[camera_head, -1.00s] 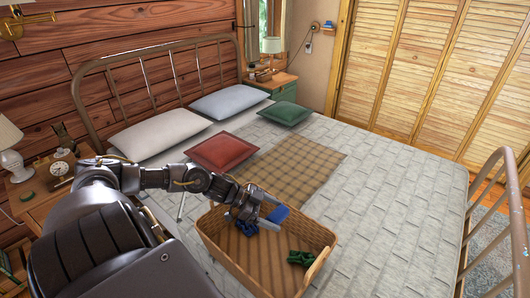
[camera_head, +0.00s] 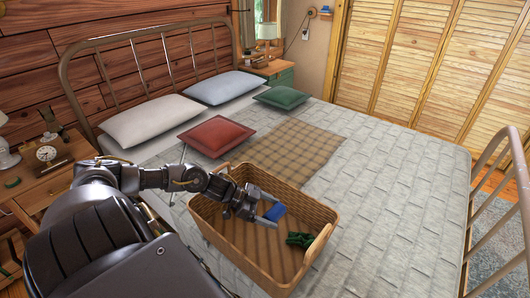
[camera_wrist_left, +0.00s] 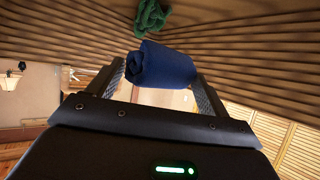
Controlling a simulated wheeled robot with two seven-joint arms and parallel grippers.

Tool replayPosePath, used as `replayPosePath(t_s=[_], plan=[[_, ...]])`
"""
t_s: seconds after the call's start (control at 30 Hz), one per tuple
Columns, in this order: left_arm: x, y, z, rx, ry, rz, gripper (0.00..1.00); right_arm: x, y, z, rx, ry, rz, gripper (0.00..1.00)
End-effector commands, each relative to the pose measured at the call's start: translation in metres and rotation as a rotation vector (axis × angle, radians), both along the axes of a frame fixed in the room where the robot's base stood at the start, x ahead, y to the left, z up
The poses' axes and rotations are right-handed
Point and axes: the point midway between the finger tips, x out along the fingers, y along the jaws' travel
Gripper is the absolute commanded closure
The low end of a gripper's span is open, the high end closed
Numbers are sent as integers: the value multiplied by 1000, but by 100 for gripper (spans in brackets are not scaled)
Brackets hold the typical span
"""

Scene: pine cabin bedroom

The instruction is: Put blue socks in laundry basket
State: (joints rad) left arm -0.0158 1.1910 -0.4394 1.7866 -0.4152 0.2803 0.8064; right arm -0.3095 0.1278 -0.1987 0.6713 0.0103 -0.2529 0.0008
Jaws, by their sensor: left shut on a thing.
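The rolled blue socks (camera_head: 274,211) are between the fingers of my left gripper (camera_head: 267,207), which is shut on them. They also show in the left wrist view (camera_wrist_left: 162,64), gripped between the two fingertips. In the head view the gripper and socks are inside the outline of the wicker laundry basket (camera_head: 208,222), towards its back. I cannot tell if the socks touch the basket floor. The basket stands on the bed. My right gripper is not in view.
A green bundle (camera_head: 299,240) lies in the basket, near its right end. The bed (camera_head: 400,190) has a checked blanket (camera_head: 290,152), a red pillow (camera_head: 213,136) and other pillows behind the basket. A nightstand (camera_head: 45,185) with a clock stands at left.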

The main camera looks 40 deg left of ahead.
Motion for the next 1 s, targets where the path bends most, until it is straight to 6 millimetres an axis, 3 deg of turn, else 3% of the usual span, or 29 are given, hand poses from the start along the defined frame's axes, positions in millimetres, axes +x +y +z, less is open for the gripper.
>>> replayPosePath(t_s=[0.2,0.43,0.67,1.0], plan=[[1,0,-37,-2,0,2,42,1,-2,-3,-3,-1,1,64],[0,0,-46,-1,-1,0,42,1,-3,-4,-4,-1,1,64],[1,0,-76,-2,1,1,42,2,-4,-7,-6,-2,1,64],[0,0,-81,-1,0,-1,42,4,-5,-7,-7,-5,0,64]])
